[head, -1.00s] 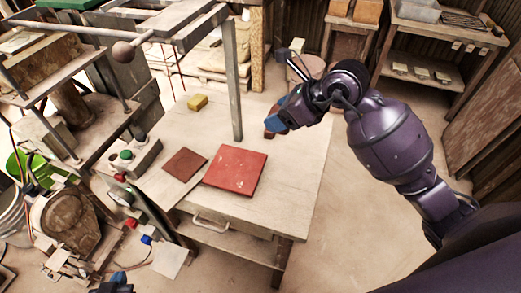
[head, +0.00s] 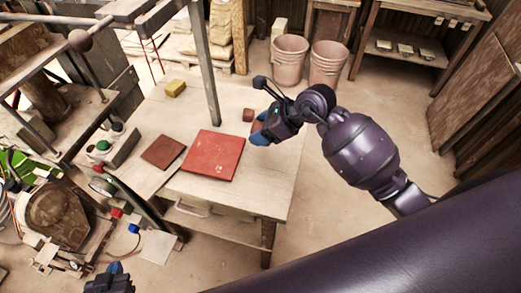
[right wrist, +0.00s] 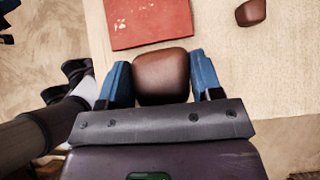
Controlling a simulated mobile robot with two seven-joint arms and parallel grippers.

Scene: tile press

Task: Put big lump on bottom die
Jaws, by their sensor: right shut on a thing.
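The big lump (right wrist: 162,75) is brown and rounded. My right gripper (right wrist: 162,82) is shut on it, with one blue finger on each side. In the head view the lump (head: 257,127) is partly hidden by my right gripper (head: 262,137), near the right edge of the table (head: 250,190). A smaller brown lump (head: 248,115) sits on the table just beyond it, and also shows in the right wrist view (right wrist: 251,12). My left gripper (head: 112,278) is at the bottom left, and its fingers are not clear. I cannot tell which part is the bottom die.
A red square board (head: 212,156) and a smaller brown square (head: 163,151) lie on the table. A yellow block (head: 175,88) sits at the back. A metal post (head: 205,70) rises from the table. The press frame (head: 50,75) stands at the left. Two pink buckets (head: 290,62) stand behind.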

